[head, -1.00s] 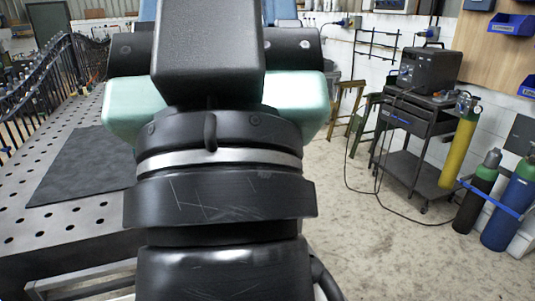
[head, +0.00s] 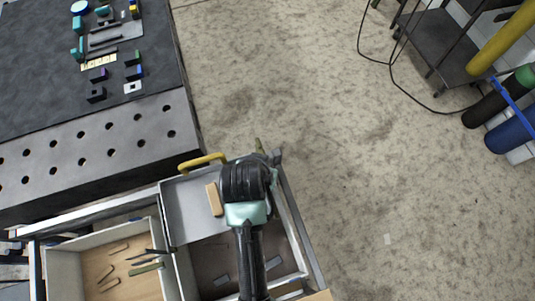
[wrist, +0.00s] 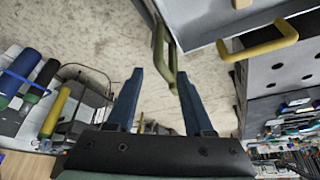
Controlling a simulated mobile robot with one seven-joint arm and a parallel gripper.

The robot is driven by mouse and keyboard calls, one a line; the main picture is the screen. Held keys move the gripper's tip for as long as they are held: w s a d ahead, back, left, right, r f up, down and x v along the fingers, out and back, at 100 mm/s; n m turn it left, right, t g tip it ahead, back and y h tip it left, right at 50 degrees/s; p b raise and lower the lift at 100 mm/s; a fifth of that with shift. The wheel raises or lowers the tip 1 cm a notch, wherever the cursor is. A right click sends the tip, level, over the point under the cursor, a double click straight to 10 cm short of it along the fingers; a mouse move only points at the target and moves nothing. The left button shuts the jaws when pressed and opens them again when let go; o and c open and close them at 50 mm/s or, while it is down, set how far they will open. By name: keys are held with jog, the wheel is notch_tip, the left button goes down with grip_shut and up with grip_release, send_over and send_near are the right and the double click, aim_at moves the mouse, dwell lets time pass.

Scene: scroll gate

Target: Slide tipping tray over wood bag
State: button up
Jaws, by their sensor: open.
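A shallow grey tray (head: 185,220) with a yellow handle (head: 203,161) sits in an open frame at the bottom of the head view. A small wooden block (head: 214,199) lies in it. The tray and yellow handle (wrist: 262,42) also show at the upper right of the wrist view. I see no bag; a wood-floored compartment (head: 93,268) lies left of the tray. My gripper (wrist: 160,92) is open and empty, with blue fingers pointing toward an olive bar handle (wrist: 158,48) beyond the tips. My arm hides part of the tray and frame in the head view.
A dark compartment (head: 207,262) with grey pieces lies below the tray. A perforated steel table (head: 90,150) with a dark mat and small blocks stands at the upper left. The concrete floor to the right is clear up to a cart (head: 438,45) and gas cylinders.

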jog(key=x, duration=0.8)
jog(key=s+x, duration=0.1)
jog(key=x, duration=0.4)
jog(key=shift+f, duration=0.3)
grip_shut()
dwell(1.1)
